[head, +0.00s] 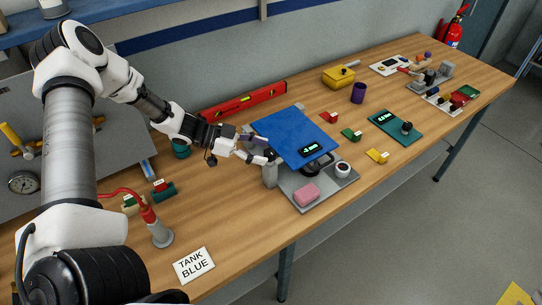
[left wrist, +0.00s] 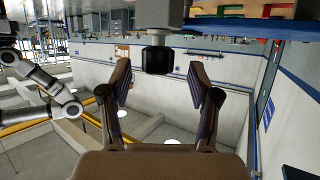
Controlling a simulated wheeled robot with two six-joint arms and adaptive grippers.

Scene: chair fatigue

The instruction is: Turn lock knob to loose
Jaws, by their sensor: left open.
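My left gripper (head: 262,150) is at the left edge of a tilted blue plate (head: 290,132) on a grey base (head: 325,187). In the left wrist view, the gripper (left wrist: 159,98) is open, with its fingers apart and nothing between the pads. A black knob (left wrist: 157,59) on a grey post stands just beyond the fingertips, roughly centred between them. I cannot make out this knob in the head view, where the gripper and plate are in the way. A small green-lit display (head: 311,149) sits at the plate's front edge. My right gripper is not in view.
A teal board (head: 395,127) and small coloured blocks lie to the right. A "TANK BLUE" card (head: 194,265) lies at front left.

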